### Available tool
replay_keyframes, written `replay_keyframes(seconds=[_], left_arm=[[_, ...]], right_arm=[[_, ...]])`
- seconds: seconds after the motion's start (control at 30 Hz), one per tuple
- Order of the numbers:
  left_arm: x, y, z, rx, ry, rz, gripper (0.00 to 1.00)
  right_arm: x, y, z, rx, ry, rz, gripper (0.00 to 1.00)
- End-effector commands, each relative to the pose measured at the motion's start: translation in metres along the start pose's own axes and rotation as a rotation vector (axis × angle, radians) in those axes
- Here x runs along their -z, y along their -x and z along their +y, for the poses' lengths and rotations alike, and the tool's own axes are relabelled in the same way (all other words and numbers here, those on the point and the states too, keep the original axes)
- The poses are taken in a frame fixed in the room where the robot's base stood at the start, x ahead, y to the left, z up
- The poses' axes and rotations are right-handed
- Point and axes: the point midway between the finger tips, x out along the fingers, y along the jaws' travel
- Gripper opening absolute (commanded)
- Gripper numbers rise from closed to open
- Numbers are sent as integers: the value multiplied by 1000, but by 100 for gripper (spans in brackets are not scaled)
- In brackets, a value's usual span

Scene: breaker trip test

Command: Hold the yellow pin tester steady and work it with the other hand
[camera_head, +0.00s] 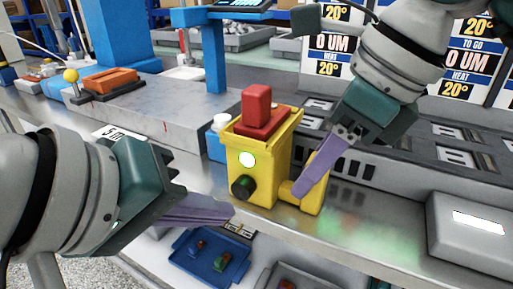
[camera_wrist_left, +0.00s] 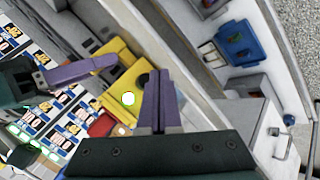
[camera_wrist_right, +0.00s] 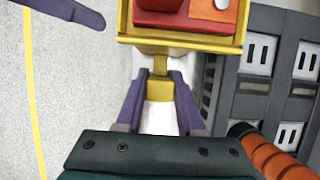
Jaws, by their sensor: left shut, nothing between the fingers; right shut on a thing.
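The yellow pin tester (camera_head: 271,165) stands upright on the metal bench. It has a red block (camera_head: 257,105) on top, a lit pale round lamp (camera_head: 247,160) and a dark round knob (camera_head: 243,187) on its front. My right gripper (camera_head: 303,190) is shut on the tester's yellow side handle, which also shows between its fingers in the right wrist view (camera_wrist_right: 160,90). My left gripper (camera_head: 230,213) is shut and empty, its tips just in front of and below the knob, apparently apart from it. The left wrist view shows the tester (camera_wrist_left: 122,84) beyond the closed fingers (camera_wrist_left: 158,76).
A blue tray (camera_head: 178,245) with small parts lies on a lower shelf under the bench edge. A grey box (camera_head: 470,245) sits at the right. Dark slotted racks (camera_head: 385,165) run behind the tester. A blue stand (camera_head: 214,60) rises behind it.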

Motion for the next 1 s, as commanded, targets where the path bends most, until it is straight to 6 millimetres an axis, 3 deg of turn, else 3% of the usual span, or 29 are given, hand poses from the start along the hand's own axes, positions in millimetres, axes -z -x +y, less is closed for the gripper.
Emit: replay_keyframes(seconds=[0.43,1.0], left_arm=[[-21,29,-21,0,-1,1,0],[-22,31,-22,0,-1,1,0]], right_arm=[[0,0,0,1,-1,-1,0],[0,0,0,1,-1,-1,0]])
